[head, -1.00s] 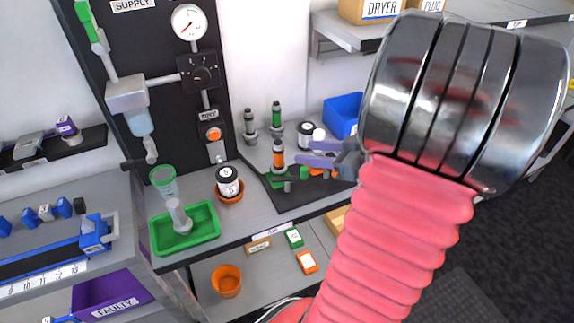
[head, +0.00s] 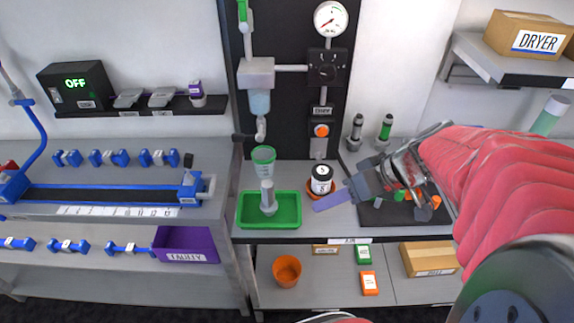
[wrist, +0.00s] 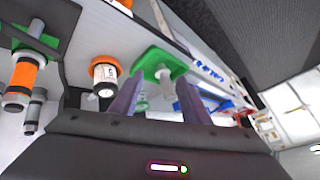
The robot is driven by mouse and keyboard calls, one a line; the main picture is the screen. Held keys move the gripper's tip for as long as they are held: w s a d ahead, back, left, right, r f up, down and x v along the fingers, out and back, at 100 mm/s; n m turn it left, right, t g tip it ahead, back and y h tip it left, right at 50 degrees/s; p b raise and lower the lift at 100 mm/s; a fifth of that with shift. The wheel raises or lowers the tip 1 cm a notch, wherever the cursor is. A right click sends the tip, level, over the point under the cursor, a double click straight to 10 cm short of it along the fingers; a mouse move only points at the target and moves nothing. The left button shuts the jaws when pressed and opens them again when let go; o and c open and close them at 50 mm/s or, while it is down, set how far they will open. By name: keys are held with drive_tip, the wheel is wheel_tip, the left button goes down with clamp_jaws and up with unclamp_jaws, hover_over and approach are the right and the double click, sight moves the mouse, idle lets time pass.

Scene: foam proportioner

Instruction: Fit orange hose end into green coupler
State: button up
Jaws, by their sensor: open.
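In the head view my gripper (head: 335,198) is over the bench front, its purple fingers pointing left past the white-labelled jar. In the wrist view both purple fingers (wrist: 158,84) are apart with nothing between them. A grey fitting with an orange band (wrist: 20,78) stands at the left of the wrist view, off to the side of the fingers. A grey fitting with a green band (head: 385,130) stands upright at the back of the bench, beside a plain dark one (head: 355,133).
A green tray (head: 248,222) with a grey post stands left of my gripper. The labelled jar (head: 321,180) sits in an orange pot close behind the fingers. A dark mat (head: 376,213) with green and orange pieces lies under my arm. A control panel (head: 290,80) stands behind.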

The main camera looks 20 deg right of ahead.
drive_tip(key=s+a+r+m+h, duration=0.2)
drive_tip(key=s+a+r+h, duration=0.3)
drive_tip(key=a, duration=0.3)
drive_tip(key=shift+r+m, duration=0.25)
drive_tip(key=shift+m, duration=0.15)
drive_tip(key=shift+s, duration=0.1)
drive_tip(key=shift+c, duration=0.5)
